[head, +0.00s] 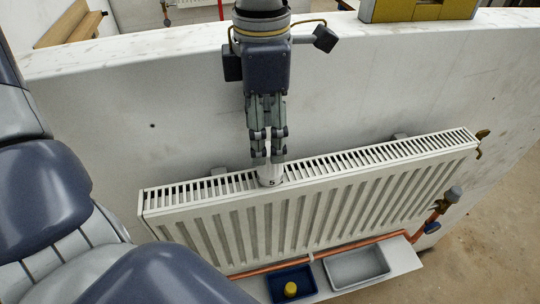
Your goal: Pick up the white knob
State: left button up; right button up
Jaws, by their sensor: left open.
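The white knob (271,181) sits at the top grille of the white radiator, near the middle of the head view. A dark mark like a "5" shows on it. My left gripper (268,161) reaches down to it from the top of the view. Its fingers are open and apart, with their tips right at the knob's upper end. The fingers hide part of the knob, and I cannot tell whether they touch it. My right gripper is not in view.
The radiator (300,215) hangs on a pale wall panel. A copper pipe (330,250) runs below it to a valve with a grey cap (453,194). Beneath are a blue tray (274,284) with a yellow piece (291,289) and a grey tray (357,267). A yellow box (420,11) stands on the wall top.

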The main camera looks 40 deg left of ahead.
aim_at(270, 163)
pick_arm(q)
jog(key=f, duration=0.2)
jog(key=d+f+p, duration=0.1)
jog(key=f, duration=0.1)
jog(key=shift+w+p, duration=0.15)
jog(key=shift+p, duration=0.15)
jog(key=shift+w+a+f, duration=0.1)
jog(key=shift+f, duration=0.25)
jog(key=c, duration=1.2)
